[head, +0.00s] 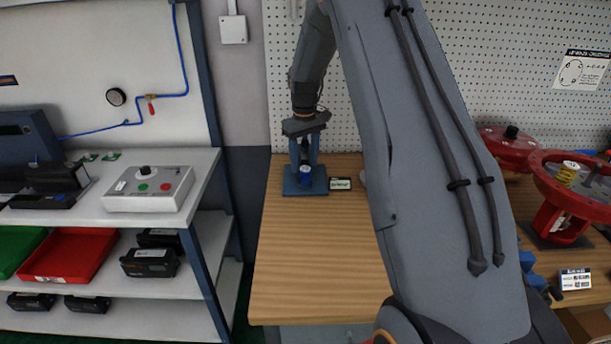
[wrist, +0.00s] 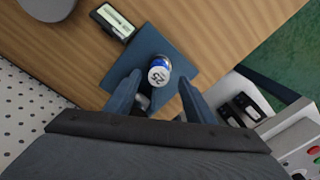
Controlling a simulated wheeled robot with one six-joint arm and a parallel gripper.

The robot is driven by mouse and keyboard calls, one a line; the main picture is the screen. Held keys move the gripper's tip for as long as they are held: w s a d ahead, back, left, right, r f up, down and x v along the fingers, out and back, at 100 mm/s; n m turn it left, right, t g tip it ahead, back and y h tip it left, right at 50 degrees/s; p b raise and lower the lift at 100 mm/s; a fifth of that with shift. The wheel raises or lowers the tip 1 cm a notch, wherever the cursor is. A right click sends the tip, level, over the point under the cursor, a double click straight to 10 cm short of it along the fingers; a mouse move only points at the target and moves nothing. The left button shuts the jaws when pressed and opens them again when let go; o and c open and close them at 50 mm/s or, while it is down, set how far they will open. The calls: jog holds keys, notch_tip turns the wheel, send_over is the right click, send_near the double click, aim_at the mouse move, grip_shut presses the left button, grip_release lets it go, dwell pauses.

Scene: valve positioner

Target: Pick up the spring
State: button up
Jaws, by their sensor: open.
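A yellow coil, which looks like the spring (head: 567,173), stands upright in the red round valve part (head: 545,180) at the far right of the head view. It is far from my gripper and does not show in the wrist view. My gripper (head: 304,166) is open and points down over a blue square plate (head: 290,188) at the bench's far left. A blue and white cylinder (wrist: 159,72) with a printed number stands on the plate, between the fingertips of my gripper (wrist: 158,82). I cannot tell whether the fingers touch it.
A small labelled block (head: 341,184) lies right of the plate. A second red part (head: 508,142) sits at the back right, and a small label stand (head: 575,279) is in front. My arm hides the bench's middle. The left bench top (head: 310,260) is clear.

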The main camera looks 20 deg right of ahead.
aim_at(305, 168)
jog(key=shift+d+f+p, duration=0.1)
jog(key=shift+f+p, duration=1)
jog(key=shift+f, duration=1.5)
grip_shut()
jog(key=shift+r, duration=0.2)
